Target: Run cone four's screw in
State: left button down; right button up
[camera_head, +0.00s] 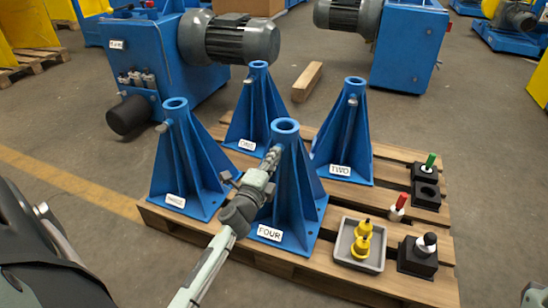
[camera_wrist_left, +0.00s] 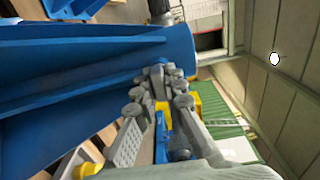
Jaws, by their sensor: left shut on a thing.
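The blue cone labelled FOUR (camera_head: 304,205) stands upright at the front of the pallet, with an open round top. My left gripper (camera_head: 274,156) reaches up to the upper left side of cone four, just below its top. Its fingers are shut on cone four's screw, which they hide. In the left wrist view cone four (camera_wrist_left: 75,75) fills the left, and the fingertips (camera_wrist_left: 162,76) meet close against its narrow end. How far the screw stands out cannot be told. My right gripper is not in view.
Cones TWO (camera_head: 340,140), ONE (camera_head: 262,105) and THREE (camera_head: 190,160) stand close around on the pallet (camera_head: 290,265), each with a side screw. At right are a grey tray (camera_head: 345,260) with yellow parts, a red-topped plug (camera_head: 398,207) and black holders (camera_head: 417,260).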

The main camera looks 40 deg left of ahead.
pick_arm(q)
jog(key=shift+f, duration=0.15)
jog(key=c, duration=1.6)
grip_release()
jog(key=shift+s, duration=0.1)
jog(key=v, duration=1.2)
